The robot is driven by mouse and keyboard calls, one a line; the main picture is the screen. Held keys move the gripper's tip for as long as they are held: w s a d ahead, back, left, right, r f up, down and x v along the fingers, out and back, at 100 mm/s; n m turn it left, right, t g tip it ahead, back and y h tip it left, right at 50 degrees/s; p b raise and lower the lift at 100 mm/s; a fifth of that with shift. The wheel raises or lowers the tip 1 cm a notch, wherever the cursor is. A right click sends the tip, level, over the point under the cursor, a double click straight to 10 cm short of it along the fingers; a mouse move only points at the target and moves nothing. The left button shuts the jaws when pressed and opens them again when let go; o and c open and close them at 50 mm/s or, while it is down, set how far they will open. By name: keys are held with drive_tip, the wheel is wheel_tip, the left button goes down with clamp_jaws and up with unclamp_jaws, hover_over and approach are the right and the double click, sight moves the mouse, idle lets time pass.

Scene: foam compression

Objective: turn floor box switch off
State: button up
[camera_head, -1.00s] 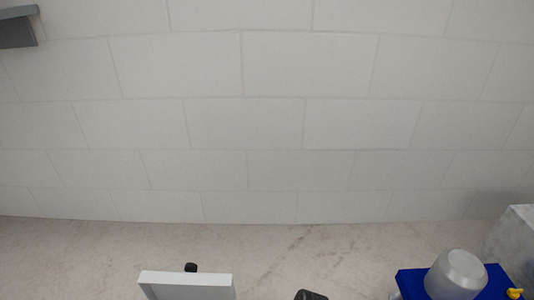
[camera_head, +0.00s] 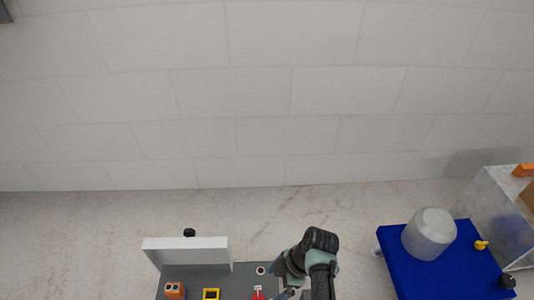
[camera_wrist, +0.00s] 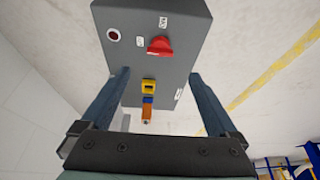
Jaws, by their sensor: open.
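The grey floor box (camera_wrist: 185,75) fills the upper middle of the wrist view. In the head view the box (camera_head: 240,277) is at the bottom edge, partly cut off, with the red switch (camera_head: 257,295) just showing beside my arm.
The box also bears a dark red round button (camera_wrist: 113,35), a yellow-framed part (camera_wrist: 149,86) and an orange part (camera_wrist: 147,113). A blue cart (camera_head: 395,262) with a translucent container (camera_head: 430,234) is at right. Bare floor lies behind.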

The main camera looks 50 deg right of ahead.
drive_tip(key=shift+p+v, duration=0.6)
drive_tip(key=shift+v, duration=1.05)
drive_tip(key=shift+f, duration=0.1)
